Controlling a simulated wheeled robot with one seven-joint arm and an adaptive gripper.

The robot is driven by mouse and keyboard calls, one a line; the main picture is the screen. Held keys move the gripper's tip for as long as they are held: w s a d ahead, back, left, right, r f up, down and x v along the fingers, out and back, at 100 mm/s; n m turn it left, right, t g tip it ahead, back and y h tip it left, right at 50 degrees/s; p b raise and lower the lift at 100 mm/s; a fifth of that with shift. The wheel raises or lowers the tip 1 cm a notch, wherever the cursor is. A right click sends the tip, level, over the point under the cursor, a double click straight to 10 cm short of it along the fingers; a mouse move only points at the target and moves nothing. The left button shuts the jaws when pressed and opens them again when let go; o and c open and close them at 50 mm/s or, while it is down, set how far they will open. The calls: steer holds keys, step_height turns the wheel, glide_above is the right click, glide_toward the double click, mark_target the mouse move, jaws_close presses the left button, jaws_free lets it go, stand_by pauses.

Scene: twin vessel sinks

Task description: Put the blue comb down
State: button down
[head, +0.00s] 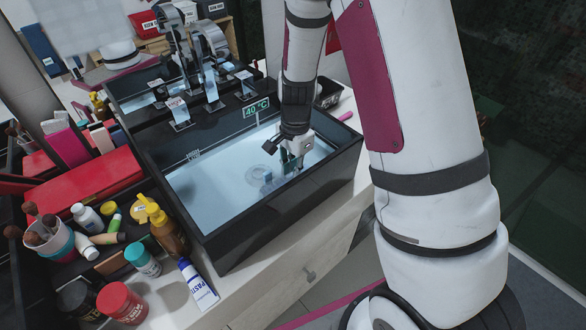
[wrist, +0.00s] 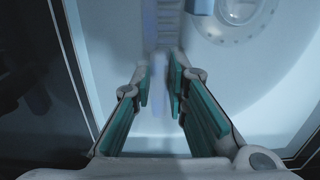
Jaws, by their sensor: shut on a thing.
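My gripper (head: 290,158) reaches down into the black-walled sink basin, near its front right side. In the wrist view my gripper (wrist: 161,88) has its two green-padded fingers close together around a narrow, pale, blurred strip. This appears to be the blue comb (wrist: 158,88), with a ladder-like toothed part above it in the picture. The fingers hide part of it, and its lower end is too blurred to tell whether it touches the basin floor. In the head view a small blue piece (head: 267,186) shows just left of the fingertips.
The drain (wrist: 237,15) lies beyond the fingers, with a blue piece (wrist: 201,6) beside it. The basin's dark walls (head: 289,205) enclose the gripper. Bottles, a paste tube (head: 197,284) and brushes crowd the counter at left. Much of the basin floor (head: 215,190) is clear.

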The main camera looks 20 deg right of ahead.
steer(key=shift+f, duration=0.2)
steer(key=c, duration=1.6)
jaws_free()
steer(key=shift+r, duration=0.1)
steer(key=s+r+n+t, duration=0.1)
steer(key=s+r+n, duration=0.1)
steer(key=r, duration=0.8)
steer(key=s+r+n, duration=0.1)
steer(key=s+r, duration=0.2)
steer(key=r, duration=0.6)
steer(key=s+r+n+t, duration=0.1)
steer(key=s+r+n, duration=0.2)
steer(key=s, duration=0.3)
steer(key=s+a+r+n+t, duration=0.1)
steer(key=s+r+n, duration=0.2)
steer(key=s, duration=0.4)
steer(key=s+r+n+p, duration=0.1)
steer(key=s+r+n, duration=0.2)
steer(key=s+n, duration=0.2)
steer(key=shift+s+a+t, duration=0.2)
steer(key=shift+s+t, duration=0.2)
steer(key=shift+s, duration=0.85)
